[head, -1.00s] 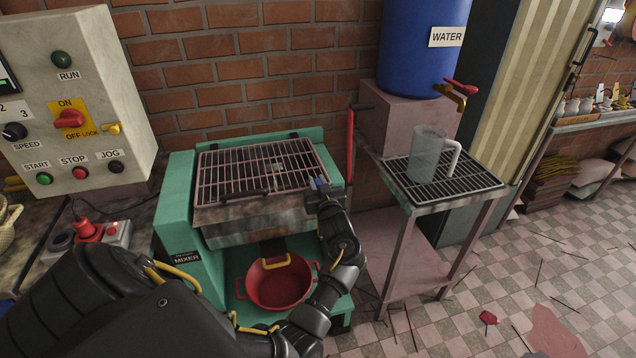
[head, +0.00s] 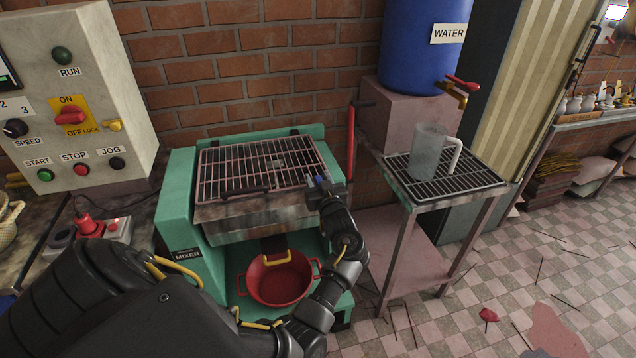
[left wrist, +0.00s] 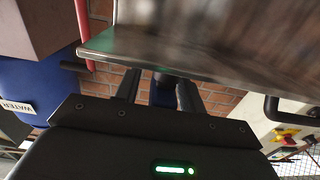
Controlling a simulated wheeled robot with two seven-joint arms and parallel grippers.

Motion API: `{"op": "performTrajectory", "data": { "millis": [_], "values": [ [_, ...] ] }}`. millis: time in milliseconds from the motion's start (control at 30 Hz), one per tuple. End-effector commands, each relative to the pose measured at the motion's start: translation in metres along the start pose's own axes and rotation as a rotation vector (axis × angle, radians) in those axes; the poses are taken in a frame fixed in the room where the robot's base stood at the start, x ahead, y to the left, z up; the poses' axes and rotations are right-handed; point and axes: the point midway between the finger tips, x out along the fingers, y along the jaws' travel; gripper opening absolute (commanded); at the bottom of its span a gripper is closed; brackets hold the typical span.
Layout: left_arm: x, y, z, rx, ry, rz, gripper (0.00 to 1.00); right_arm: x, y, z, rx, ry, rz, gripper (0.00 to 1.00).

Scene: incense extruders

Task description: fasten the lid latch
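The mixer (head: 180,205) is a green machine with a grey metal hopper (head: 225,225). Its barred grid lid (head: 225,165) lies down flat over the hopper, with a dark handle (head: 245,191) at the front edge. My left gripper (head: 318,184) is at the hopper's right front corner. In the left wrist view my left gripper (left wrist: 158,92) has its two fingers apart, with a small dark blue part (left wrist: 163,88) between them; I cannot tell whether it is the latch or whether they touch it. The latch is not clearly seen in the head view. My right gripper does not show.
A red bowl (head: 279,284) stands under the hopper. To the right are a red lever (head: 351,145) and a metal stand (head: 412,225) with a clear jug (head: 428,150). A blue water barrel (head: 410,50) stands behind. A control box (head: 75,95) is at the left.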

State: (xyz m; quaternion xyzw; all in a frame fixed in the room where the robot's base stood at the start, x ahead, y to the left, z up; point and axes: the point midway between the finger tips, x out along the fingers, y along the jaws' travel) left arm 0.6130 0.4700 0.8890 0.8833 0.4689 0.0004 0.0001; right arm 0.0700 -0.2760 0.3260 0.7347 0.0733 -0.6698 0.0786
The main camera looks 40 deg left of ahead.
Motion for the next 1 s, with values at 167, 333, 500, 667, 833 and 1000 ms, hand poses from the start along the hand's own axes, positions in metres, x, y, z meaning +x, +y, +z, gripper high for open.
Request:
{"op": "performTrajectory", "data": {
  "millis": [167,333,500,667,833,1000],
  "values": [
    [0.001,-0.001,0.001,0.006,0.003,0.084,0.4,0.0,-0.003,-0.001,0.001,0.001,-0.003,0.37],
    [0.0,0.001,0.004,0.011,0.005,0.293,0.4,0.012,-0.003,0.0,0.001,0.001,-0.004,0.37],
    [-0.001,0.006,0.005,0.011,0.005,0.492,0.4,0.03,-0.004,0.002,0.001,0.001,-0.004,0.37],
    [-0.019,0.001,0.003,0.001,-0.004,0.569,0.4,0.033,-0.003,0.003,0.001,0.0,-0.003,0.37],
    [-0.047,-0.017,0.002,0.0,-0.003,0.566,0.4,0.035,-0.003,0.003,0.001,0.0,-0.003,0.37],
    [-0.077,-0.037,0.002,-0.001,-0.003,0.566,0.4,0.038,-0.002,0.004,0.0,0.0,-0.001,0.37]
  ]
}}
